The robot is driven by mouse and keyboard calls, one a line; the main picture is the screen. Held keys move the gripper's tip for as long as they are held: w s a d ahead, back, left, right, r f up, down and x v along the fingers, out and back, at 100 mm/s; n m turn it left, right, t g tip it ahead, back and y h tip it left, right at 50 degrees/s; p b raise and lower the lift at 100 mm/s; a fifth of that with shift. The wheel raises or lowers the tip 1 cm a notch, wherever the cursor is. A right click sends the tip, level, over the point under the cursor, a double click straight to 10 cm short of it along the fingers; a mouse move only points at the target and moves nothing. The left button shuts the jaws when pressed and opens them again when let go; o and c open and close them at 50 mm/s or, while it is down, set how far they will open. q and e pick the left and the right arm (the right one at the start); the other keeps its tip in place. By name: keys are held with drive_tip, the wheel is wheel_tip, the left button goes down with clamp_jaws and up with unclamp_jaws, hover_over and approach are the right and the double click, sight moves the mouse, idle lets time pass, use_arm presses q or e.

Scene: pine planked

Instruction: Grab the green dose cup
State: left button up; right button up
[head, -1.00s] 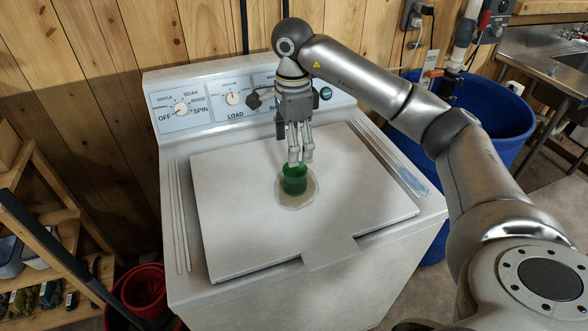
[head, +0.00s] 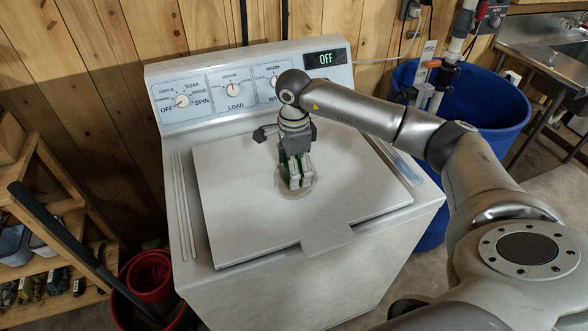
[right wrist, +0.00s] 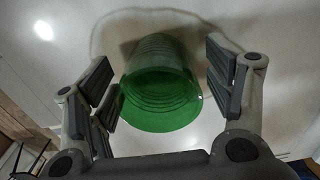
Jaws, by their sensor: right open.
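The green dose cup (right wrist: 160,85) stands on the washing machine lid, on a pale round spot. In the right wrist view its ribbed inside shows between the open fingers of my right gripper (right wrist: 163,95). The left-hand finger pads are close to the cup's side, and a wider gap shows on the other side. In the head view my right gripper (head: 296,184) is lowered over the cup and hides most of it; only a bit of green shows beside the fingers. My left gripper is not in view.
The white washing machine (head: 330,230) has a control panel with dials and a display reading OFF. A blue bin (head: 475,95) and a sink stand at the right. A red bucket (head: 150,284) and a wooden shelf (head: 70,215) are at the left. The lid around the cup is clear.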

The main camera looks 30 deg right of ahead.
drive_tip(key=c, duration=0.9)
drive_tip(key=shift+c, duration=0.2)
drive_tip(key=shift+r, duration=0.15)
